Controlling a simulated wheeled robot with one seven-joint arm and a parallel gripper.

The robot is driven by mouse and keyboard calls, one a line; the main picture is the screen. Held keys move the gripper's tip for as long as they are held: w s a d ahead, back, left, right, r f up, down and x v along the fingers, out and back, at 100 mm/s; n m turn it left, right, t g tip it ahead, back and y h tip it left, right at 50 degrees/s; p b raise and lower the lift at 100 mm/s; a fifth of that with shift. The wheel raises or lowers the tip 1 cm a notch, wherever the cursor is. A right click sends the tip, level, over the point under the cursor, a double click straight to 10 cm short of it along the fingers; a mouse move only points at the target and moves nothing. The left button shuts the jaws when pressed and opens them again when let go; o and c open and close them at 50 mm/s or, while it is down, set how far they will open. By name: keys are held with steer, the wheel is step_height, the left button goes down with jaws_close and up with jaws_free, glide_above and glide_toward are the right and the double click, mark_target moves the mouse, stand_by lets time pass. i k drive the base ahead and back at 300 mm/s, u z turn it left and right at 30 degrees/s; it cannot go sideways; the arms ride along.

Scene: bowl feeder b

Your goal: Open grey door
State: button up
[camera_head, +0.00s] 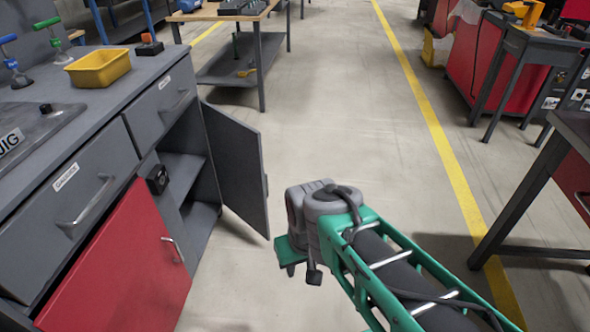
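The grey door (236,165) of the cabinet stands swung wide open, showing the dark inside with a shelf (180,167). My arm comes in from the lower right, with green links and a grey joint housing. Its end, where my gripper (301,271) is, lies to the right of the door's lower free edge, with a gap between them in the picture. The fingers are small and partly hidden by the arm, so I cannot tell if they are open or shut. The door's handle does not show.
A red door (120,265) with a metal handle is shut, left of the opening. Grey drawers (75,195) sit above. A yellow bin (99,70) stands on the counter. A wooden-topped table (262,45) is behind. The floor (330,110) beyond my arm is clear.

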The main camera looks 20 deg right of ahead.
mark_target(236, 148)
steer(key=u, duration=0.15)
steer(key=i, duration=1.1)
steer(key=u, duration=0.7)
